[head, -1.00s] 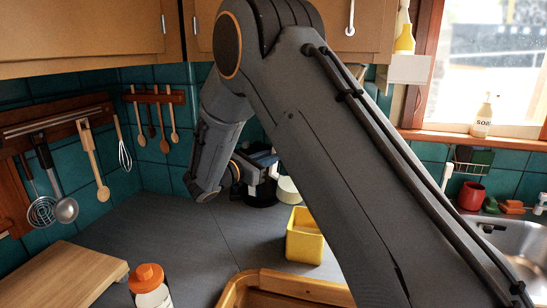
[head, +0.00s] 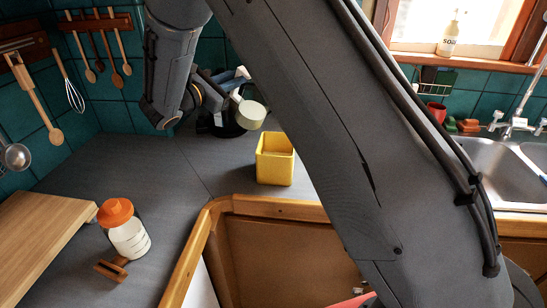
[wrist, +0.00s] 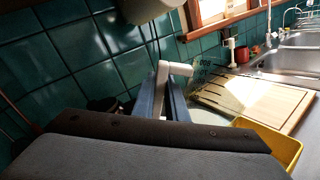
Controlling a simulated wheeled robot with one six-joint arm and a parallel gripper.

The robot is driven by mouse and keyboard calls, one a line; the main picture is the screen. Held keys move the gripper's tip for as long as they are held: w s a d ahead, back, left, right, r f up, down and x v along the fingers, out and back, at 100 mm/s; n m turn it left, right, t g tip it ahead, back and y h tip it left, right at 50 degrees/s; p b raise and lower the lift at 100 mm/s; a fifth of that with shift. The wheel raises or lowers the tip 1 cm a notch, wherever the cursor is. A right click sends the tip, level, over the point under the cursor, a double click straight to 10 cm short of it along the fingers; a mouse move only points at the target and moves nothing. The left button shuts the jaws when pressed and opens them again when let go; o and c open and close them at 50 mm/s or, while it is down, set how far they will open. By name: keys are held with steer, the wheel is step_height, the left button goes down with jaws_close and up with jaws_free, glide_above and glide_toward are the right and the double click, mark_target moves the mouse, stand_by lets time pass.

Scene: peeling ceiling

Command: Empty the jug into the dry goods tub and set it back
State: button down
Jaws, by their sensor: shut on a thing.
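The jug (head: 252,116) shows pale cream beside my gripper, with a white handle. My gripper (head: 232,78) is shut on this handle, its bluish fingers on either side in the wrist view (wrist: 168,98). There the jug seems to have clear walls with dark print (wrist: 204,66). The tub, an open yellow square box (head: 275,165), stands on the grey counter in front of the jug. Its corner shows at lower right in the wrist view (wrist: 282,142). I cannot see inside the tub, nor tell how far the jug is off the counter.
An orange-lidded bottle (head: 127,232) and a small wooden object (head: 109,271) stand at front left near a wooden board (head: 45,235). A black round thing (head: 222,130) is behind my gripper. The sink (head: 490,165) is at right. Counter left of the tub is clear.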

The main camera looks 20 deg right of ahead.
steer(key=shift+s+r+m+b, duration=0.25)
steer(key=shift+r+m+b, duration=0.6)
steer(key=shift+m, duration=0.35)
steer(key=shift+f, duration=0.1)
steer(key=shift+s+d+m+b, duration=0.3)
steer(key=shift+m+b, duration=0.5)
steer(key=shift+b, duration=0.35)
steer(key=shift+s+d+r+m, duration=0.1)
steer(key=shift+s+r+m, duration=0.1)
steer(key=shift+r+m, duration=0.1)
